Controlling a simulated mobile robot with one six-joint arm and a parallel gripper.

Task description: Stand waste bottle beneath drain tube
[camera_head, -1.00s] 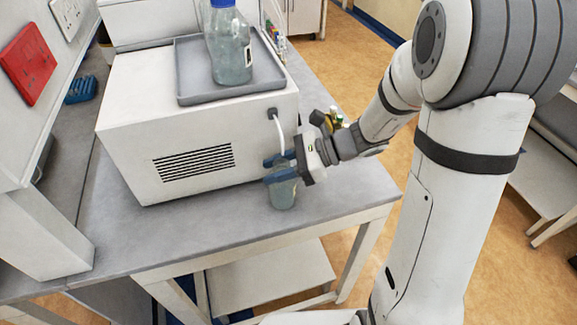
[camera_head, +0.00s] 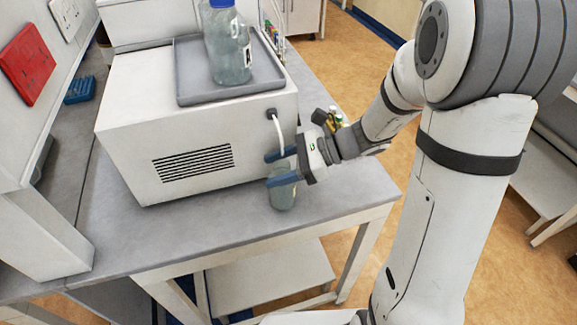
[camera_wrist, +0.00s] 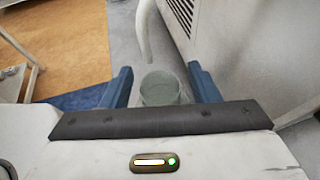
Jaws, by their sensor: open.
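The waste bottle (camera_head: 283,197), a clear greenish open-topped vessel, stands upright on the bench beside the white instrument. In the wrist view its round mouth (camera_wrist: 160,88) shows between my two blue fingers. The white drain tube (camera_head: 280,133) comes from a dark fitting on the instrument's side and hangs down over the bottle. In the wrist view the tube (camera_wrist: 146,30) ends close to the bottle's mouth; I cannot tell whether it is inside. My gripper (camera_head: 281,167) is open, with one finger on each side of the bottle's top, and a gap shows beside the bottle.
The white instrument (camera_head: 125,160) stands close to the bottle. A grey tray (camera_head: 190,92) on it carries a blue-capped bottle (camera_head: 229,52). The bench (camera_head: 180,232) is clear in front, and its right edge is near my arm.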

